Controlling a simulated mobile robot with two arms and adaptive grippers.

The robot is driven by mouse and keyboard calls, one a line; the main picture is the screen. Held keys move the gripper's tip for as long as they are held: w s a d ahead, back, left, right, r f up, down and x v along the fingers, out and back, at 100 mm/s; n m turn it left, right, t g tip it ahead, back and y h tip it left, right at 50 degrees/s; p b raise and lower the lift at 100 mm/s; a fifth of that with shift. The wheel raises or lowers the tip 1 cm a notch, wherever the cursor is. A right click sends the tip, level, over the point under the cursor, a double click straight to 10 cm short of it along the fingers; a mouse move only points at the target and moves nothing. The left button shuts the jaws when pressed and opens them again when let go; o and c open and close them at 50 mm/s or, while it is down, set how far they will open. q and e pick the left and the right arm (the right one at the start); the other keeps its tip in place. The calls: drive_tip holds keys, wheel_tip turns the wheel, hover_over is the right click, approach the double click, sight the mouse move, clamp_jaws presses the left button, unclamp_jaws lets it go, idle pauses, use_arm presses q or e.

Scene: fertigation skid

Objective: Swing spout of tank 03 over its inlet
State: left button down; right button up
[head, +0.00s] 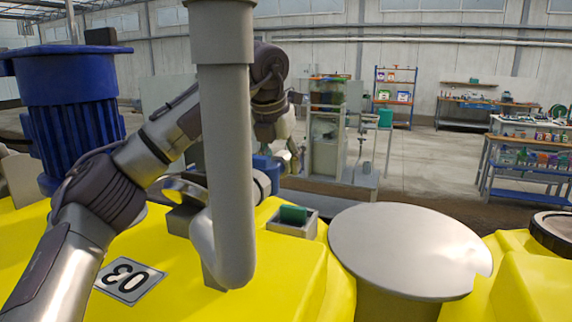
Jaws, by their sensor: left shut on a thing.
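The yellow tank (290,275) fills the foreground and carries a plate marked 03 (130,280), seen upside down. A thick grey pipe (225,150), which looks like the spout, hangs down in front of me and bends at its foot above the tank top. A curved pale piece (180,187) shows behind it to the left. My left arm reaches up from the lower left and passes behind the pipe. My left gripper (290,160) is shut to the right of the pipe; its hold is too small and hidden to make out. I cannot clearly pick out the inlet. My right gripper is out of view.
A blue ribbed motor (70,115) stands at the left. A small grey box with a green part (293,215) sits on the tank. A round grey disc (405,250) is at its right. Shelves (395,95) and workbenches (530,165) stand farther back beyond open floor.

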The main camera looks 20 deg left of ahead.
use_arm(q)
drive_tip(key=shift+a+n, duration=0.15)
drive_tip(key=shift+n, duration=0.15)
drive_tip(key=shift+c, duration=2.4)
unclamp_jaws()
drive_tip(key=v, duration=1.2)
drive_tip(key=shift+w, duration=0.1)
